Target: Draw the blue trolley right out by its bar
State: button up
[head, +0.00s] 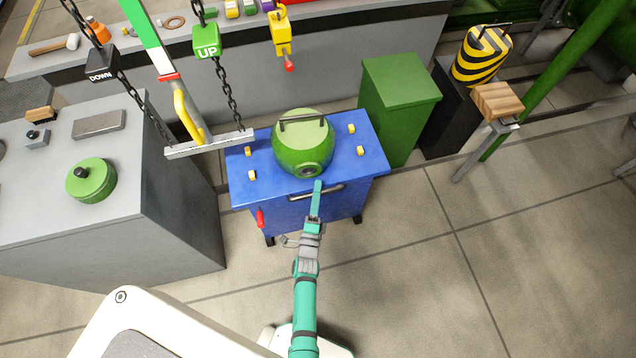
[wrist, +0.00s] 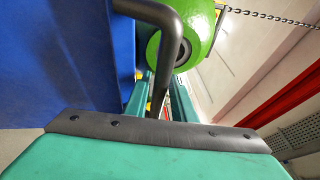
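The blue trolley (head: 330,213) stands against the long grey bench, with a dark grey bar (head: 316,193) across its near face. Its blue face (wrist: 75,55) and the bar (wrist: 165,35) also show in the wrist view. My gripper (head: 318,186) reaches the middle of the bar from the front. In the wrist view, the bar runs between the two teal fingers of my gripper (wrist: 160,100), which look apart with small gaps beside it. Contact is hard to judge. A green round casing (head: 302,145) sits on top of the trolley among small yellow blocks.
A grey cabinet (head: 180,215) stands left of the trolley and a green cabinet (head: 402,95) close on its right. A metal hoist beam (head: 210,144) hangs on chains over the trolley's left edge. A red lever (head: 260,218) is on the trolley's front. The floor (head: 440,270) at front right is clear.

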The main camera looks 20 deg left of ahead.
jog(key=v, duration=0.7)
jog(key=shift+s, duration=0.35)
jog(key=shift+f, duration=0.1)
jog(key=s+d+r+n+g+h, duration=0.25)
jog(key=s+d+r+n, duration=0.55)
jog(key=s+d, duration=0.45)
jog(key=s+d+r+n+h, duration=0.1)
jog(key=s+r+n, duration=0.1)
jog(key=r, duration=0.3)
jog(key=s+d+r+n+g+h, duration=0.1)
jog(key=s+d+r+n, duration=0.1)
jog(key=s+r, duration=0.3)
jog(key=s+d+r+n+h, duration=0.1)
jog(key=s+d+r+n, duration=0.1)
jog(key=r, duration=0.3)
jog(key=shift+s+n, duration=0.8)
jog(key=shift+n, duration=0.1)
jog(key=shift+w, duration=0.1)
